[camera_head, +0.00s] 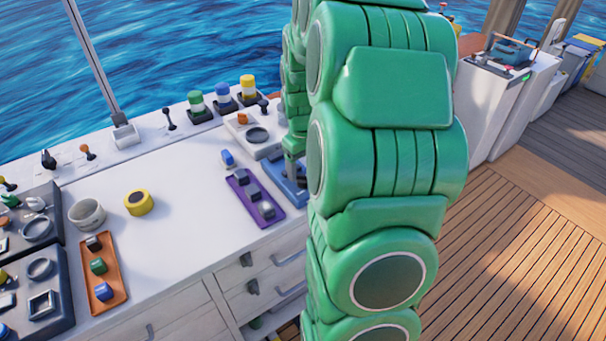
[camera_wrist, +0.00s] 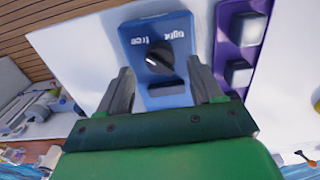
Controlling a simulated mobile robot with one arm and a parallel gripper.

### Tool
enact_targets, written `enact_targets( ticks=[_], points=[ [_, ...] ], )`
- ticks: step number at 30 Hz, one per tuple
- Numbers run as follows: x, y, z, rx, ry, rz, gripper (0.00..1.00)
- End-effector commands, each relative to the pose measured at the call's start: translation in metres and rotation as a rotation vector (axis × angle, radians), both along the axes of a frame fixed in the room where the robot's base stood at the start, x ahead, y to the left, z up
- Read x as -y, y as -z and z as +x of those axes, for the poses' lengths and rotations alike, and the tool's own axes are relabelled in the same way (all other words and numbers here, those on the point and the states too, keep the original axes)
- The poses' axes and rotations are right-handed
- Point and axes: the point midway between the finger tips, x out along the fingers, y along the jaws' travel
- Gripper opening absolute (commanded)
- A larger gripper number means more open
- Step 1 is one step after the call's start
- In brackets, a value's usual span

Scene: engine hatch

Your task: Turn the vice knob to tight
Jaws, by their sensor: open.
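The vice is a blue block (camera_wrist: 185,94) with a black round knob (camera_wrist: 160,57) on its face, in the upper middle of the wrist view. Labels reading "tight" and "free" show upside down above the knob, "free" on the left and "tight" on the right. I cannot tell for sure which label the knob's mark points to. My gripper (camera_wrist: 161,80) is open, its two grey fingers on either side of the knob's near side, with nothing clearly held. In the head view the blue vice (camera_head: 291,191) is partly hidden behind my green arm.
A purple strip (camera_head: 267,211) with several grey blocks lies beside the vice. A small blue piece (camera_head: 227,157), a yellow ring (camera_head: 138,203), a white cup (camera_head: 87,213) and an orange tray (camera_head: 103,288) stand on the white counter.

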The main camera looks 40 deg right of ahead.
Motion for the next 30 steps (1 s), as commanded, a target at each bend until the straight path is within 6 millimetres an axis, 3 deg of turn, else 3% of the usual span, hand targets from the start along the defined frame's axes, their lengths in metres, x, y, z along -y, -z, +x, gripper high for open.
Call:
enact_targets(
  ticks=[6, 16, 27, 30],
  points=[
    [0.0, 0.026, 0.0, 0.0, 0.0, -0.001, 0.66],
    [0.0, 0.031, 0.0, 0.001, 0.0, -0.001, 0.66],
    [0.0, 0.031, 0.001, 0.002, 0.0, -0.001, 0.1],
    [0.0, 0.031, 0.0, 0.002, 0.002, -0.001, 0.1]
  ],
)
